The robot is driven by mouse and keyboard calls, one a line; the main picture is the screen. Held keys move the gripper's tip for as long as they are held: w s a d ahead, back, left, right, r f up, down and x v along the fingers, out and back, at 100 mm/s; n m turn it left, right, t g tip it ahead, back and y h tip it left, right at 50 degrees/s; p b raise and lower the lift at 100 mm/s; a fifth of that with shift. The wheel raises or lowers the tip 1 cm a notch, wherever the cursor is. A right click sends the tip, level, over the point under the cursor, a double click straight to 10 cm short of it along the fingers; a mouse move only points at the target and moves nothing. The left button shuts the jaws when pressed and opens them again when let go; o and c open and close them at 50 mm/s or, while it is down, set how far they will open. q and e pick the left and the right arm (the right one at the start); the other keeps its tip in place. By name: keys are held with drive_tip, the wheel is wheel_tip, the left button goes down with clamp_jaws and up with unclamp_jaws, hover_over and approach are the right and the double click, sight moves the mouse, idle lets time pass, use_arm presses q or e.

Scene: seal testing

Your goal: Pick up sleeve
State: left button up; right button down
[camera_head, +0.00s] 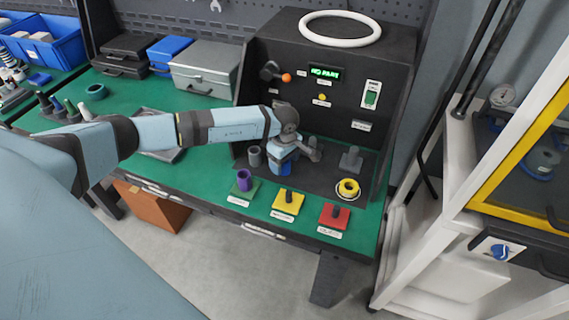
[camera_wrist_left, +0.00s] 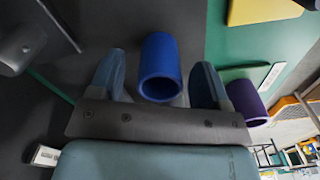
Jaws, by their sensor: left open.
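A blue sleeve (camera_wrist_left: 160,68), a hollow cylinder, shows in the left wrist view between the two fingers of my left gripper (camera_wrist_left: 159,82). Gaps show on both sides of it, so the fingers are open around it and not closed on it. In the head view my left gripper (camera_head: 285,161) is low over the dark mat in front of the test box, and it hides much of the blue sleeve. A purple sleeve (camera_head: 243,179) stands on the green plate to the left; it also shows in the left wrist view (camera_wrist_left: 247,102). My right gripper is not in view.
A grey cylinder (camera_head: 254,156) stands just left of my gripper. The yellow plate (camera_head: 288,205) and red plate (camera_head: 334,219) with posts lie in front. A yellow ring (camera_head: 348,187) is at the right. The black test box (camera_head: 325,115) rises close behind.

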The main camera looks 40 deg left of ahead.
use_arm(q)
drive_tip(key=shift+f, duration=0.8)
drive_tip(key=c, duration=1.1)
drive_tip(key=shift+c, duration=0.2)
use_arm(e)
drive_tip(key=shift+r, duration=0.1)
use_arm(q)
drive_tip(key=shift+r, duration=0.1)
